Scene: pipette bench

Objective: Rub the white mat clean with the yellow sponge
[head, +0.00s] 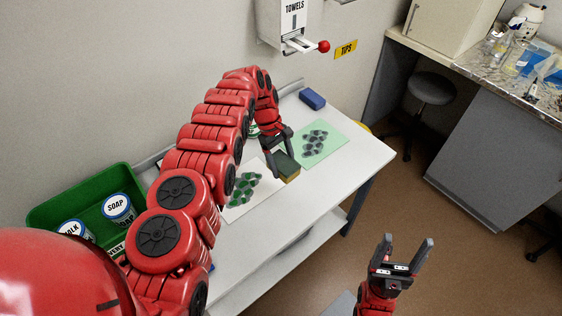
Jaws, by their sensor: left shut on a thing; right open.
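The white mat (265,187) lies on the white table, with several dark green blotches (241,187) on its left part. My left arm covers part of its left side. The yellow sponge (291,178) has a dark green top and is at the mat's right end. My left gripper (279,160) is shut on the sponge from above. I cannot tell whether the sponge touches the mat. My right gripper (402,256) is open and empty, in front of the table over the floor.
A pale green mat (330,152) with dark grey blotches lies right of the sponge. A blue block (312,98) sits at the table's back. A green crate (50,206) with soap and other containers is at left. A towel dispenser (283,18) hangs above.

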